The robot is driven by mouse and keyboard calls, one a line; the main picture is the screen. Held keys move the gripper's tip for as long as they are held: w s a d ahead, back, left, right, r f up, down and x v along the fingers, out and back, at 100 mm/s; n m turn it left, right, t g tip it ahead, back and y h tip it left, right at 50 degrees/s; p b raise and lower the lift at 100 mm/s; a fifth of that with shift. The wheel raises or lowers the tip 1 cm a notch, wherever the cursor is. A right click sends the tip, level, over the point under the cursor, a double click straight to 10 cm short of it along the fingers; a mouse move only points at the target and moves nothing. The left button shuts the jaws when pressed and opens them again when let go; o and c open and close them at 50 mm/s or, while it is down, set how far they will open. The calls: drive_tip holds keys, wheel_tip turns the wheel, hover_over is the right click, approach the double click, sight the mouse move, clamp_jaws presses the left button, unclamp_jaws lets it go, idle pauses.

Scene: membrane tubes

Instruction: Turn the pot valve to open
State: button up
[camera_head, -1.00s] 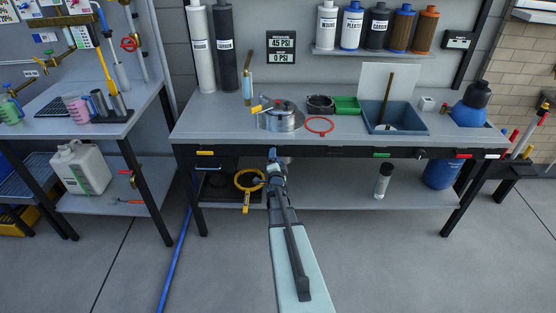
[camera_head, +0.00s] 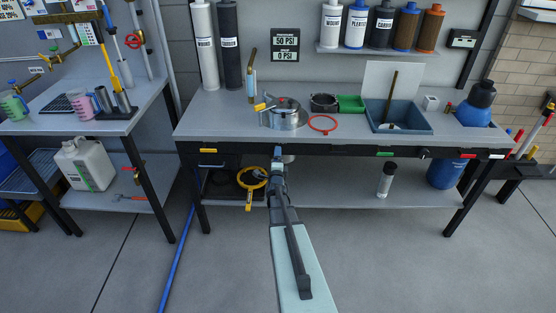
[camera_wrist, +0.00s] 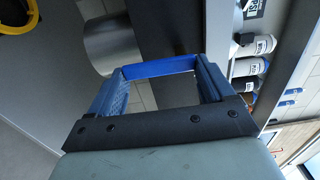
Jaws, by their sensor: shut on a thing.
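A steel pot (camera_head: 285,114) with a small yellow lever (camera_head: 265,106) at its left stands on the bench. My gripper (camera_head: 277,152) is at the bench's front edge, below the pot, with my arm reaching up from the front. In the wrist view, my blue fingers (camera_wrist: 160,75) are shut on a blue bar (camera_wrist: 160,66) that spans between their tips. I cannot tell whether this bar belongs to the pot valve. A grey metal cylinder (camera_wrist: 110,45) shows just beyond the bar. A wall sign (camera_head: 285,45) reads 50 PSI above 0 PSI.
A red ring (camera_head: 322,123), a dark round ring (camera_head: 323,102), a green box (camera_head: 350,103) and a blue tray (camera_head: 425,128) lie right of the pot.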

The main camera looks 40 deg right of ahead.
drive_tip(key=o, duration=0.9)
drive_tip(key=v, duration=1.3)
drive_tip(key=shift+s+a, duration=0.25)
drive_tip(key=shift+a, duration=0.05)
